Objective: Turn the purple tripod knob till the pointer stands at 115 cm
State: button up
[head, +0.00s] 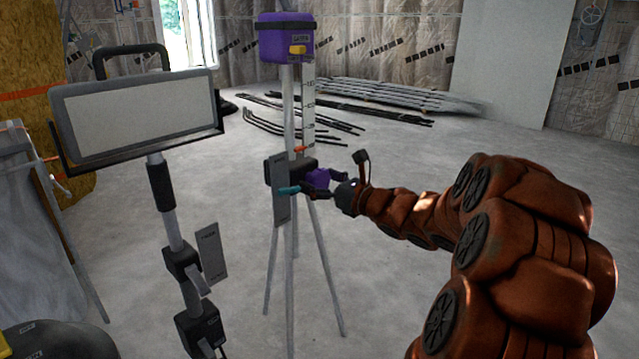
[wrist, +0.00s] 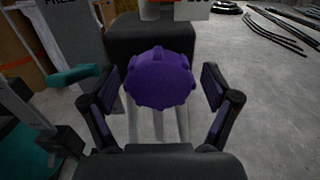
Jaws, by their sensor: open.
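The purple tripod knob (wrist: 159,78) sits in the middle of the wrist view, on a dark block of the tripod. It also shows in the head view (head: 319,177), partly hidden by my gripper. My gripper (wrist: 160,86) is open, one finger on each side of the knob, with gaps between the fingers and the knob. In the head view my gripper (head: 330,183) reaches the tripod from the right. The orange pointer (head: 299,150) stands low on the white scale (head: 308,105); its reading is too small to tell. A purple box (head: 286,40) tops the tripod.
A work lamp (head: 137,110) on a stand is at the left. A teal handle (head: 289,190) and grey plate (head: 279,200) are beside the knob's block. Tripod legs (head: 326,275) spread below. Metal bars (head: 395,95) lie on the floor behind; floor at front centre is clear.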

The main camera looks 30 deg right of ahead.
jog(key=c, duration=1.2)
jog(key=shift+o, duration=0.2)
